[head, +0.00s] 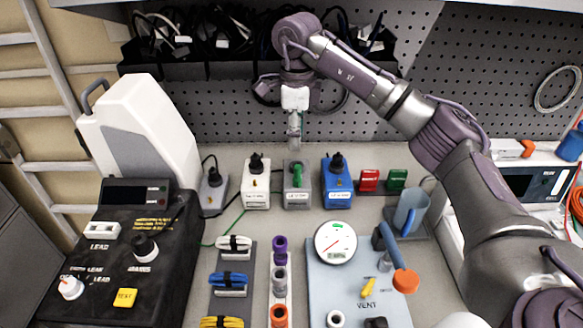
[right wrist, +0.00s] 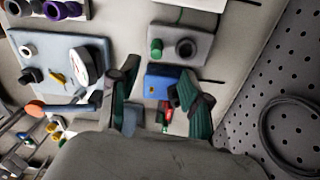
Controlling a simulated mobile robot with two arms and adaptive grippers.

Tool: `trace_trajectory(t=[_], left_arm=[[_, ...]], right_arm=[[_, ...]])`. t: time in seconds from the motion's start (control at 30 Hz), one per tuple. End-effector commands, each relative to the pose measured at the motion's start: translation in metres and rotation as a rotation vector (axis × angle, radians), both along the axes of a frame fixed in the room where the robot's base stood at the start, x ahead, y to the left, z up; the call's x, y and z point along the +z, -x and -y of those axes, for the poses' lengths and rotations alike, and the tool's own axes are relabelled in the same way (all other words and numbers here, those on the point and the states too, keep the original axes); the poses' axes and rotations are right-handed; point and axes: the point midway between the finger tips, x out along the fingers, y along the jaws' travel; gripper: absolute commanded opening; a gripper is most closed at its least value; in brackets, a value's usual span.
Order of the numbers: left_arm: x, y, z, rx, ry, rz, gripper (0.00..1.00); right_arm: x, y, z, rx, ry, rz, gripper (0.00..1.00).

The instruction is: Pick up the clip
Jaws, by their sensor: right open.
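No part is plainly marked as the clip, so I cannot tell for sure which one it is. A small green piece (head: 297,172) stands on a grey box (head: 297,196) in the middle row of the bench. In the right wrist view a green knob-like piece (right wrist: 156,48) shows on the grey box (right wrist: 197,34), beside a dark round socket. My right gripper (head: 294,140) hangs above and behind that box, apart from it. In the right wrist view its fingers (right wrist: 153,88) are spread, with the blue box (right wrist: 162,84) showing between them. My left gripper is out of view.
A white box (head: 256,196) and a blue box (head: 337,190), both with black plugs, flank the grey box. Red (head: 369,180) and green (head: 397,179) blocks stand to the right. A gauge (head: 336,242) is in front. A perforated panel (head: 420,115) rises behind.

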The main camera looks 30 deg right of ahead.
Motion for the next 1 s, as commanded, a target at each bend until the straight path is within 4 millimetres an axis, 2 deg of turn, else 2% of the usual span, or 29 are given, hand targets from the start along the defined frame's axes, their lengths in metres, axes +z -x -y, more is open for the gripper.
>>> trace_trajectory(t=[0.2, 0.47, 0.6, 0.7, 1.0], left_arm=[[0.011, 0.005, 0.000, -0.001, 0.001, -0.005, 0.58], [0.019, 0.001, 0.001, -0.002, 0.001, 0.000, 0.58], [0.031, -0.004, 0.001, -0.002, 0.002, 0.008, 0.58], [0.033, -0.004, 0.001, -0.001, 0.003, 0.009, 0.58], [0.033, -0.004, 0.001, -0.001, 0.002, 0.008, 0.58]], right_arm=[[-0.035, 0.001, 0.000, 0.000, 0.001, -0.003, 0.48], [-0.056, 0.002, 0.000, 0.000, 0.001, -0.003, 0.48], [-0.077, 0.004, 0.001, 0.000, 0.000, -0.005, 0.48], [-0.091, 0.004, 0.001, 0.000, 0.000, -0.002, 0.48], [-0.098, 0.003, 0.001, 0.001, 0.001, 0.001, 0.48]])
